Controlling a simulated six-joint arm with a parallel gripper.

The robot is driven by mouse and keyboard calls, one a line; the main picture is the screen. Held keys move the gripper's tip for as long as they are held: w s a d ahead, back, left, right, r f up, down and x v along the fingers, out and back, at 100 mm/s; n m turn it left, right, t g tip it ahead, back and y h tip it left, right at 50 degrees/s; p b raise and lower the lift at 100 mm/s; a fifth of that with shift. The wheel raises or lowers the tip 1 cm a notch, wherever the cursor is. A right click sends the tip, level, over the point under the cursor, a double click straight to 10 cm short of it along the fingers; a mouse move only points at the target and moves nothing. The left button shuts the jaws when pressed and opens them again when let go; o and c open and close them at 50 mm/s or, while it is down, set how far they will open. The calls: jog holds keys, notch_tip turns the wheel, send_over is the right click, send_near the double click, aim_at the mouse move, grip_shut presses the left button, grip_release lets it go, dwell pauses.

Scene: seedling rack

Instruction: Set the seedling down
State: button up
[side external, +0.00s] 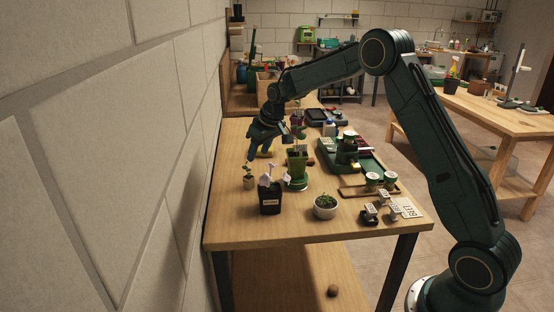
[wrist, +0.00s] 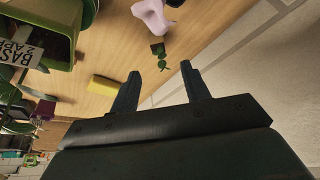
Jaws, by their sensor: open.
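The seedling (side external: 248,171) is a small green-leaved plant with a brown block at its base. It stands on the wooden bench near the wall, left of a black pot. In the wrist view the seedling (wrist: 162,58) shows just beyond and between my fingertips, with a visible gap to each finger. My gripper (side external: 256,153) is open and empty, close above and behind the seedling in the side view. In the wrist view, my gripper (wrist: 160,70) has its two fingers spread wide. I cannot tell the exact height between the fingertips and the leaves.
A black labelled pot (side external: 270,203) with white pieces stands beside the seedling. A green pot (side external: 297,163) is to the right, with a label in the wrist view. A yellow block (wrist: 104,87) lies nearby.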

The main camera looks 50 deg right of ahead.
jog(key=s+a+r, duration=0.4)
jog(key=s+r, duration=0.3)
jog(key=s, duration=0.2)
jog(key=s+a+r, duration=0.5)
jog(key=s+r, duration=0.3)
jog(key=s, duration=0.1)
jog(key=s+a+f, duration=0.1)
jog(key=s+a, duration=0.1)
jog(key=s, duration=0.9)
jog(key=s+a+f+t, duration=0.1)
jog(key=s+a, duration=0.1)
jog(key=s, duration=1)
jog(key=shift+s, duration=0.15)
